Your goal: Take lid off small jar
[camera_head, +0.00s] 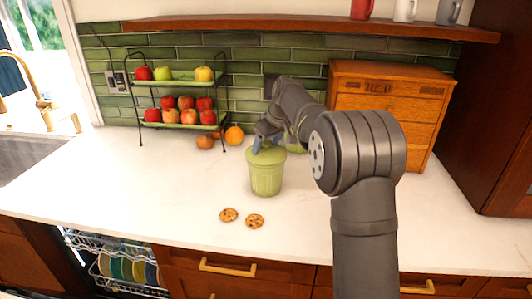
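A light green ribbed jar (266,180) stands upright on the white counter, with its lid (267,156) on top. My gripper (258,146) is at the top of this jar, around or just above the lid's knob. The fingertips are small and partly lost against the lid, so I cannot tell whether they are open or shut. A second light green jar (297,147) stands behind, mostly hidden by my arm. I cannot tell the true size of either jar for sure, and the second jar's top is hidden.
Two cookies (242,218) lie in front of the jar. A two-tier fruit rack (177,83) and loose fruit (234,136) are at left behind. A wooden drawer box (410,100) stands behind right. The counter's left front is clear; an open dishwasher (118,262) is below.

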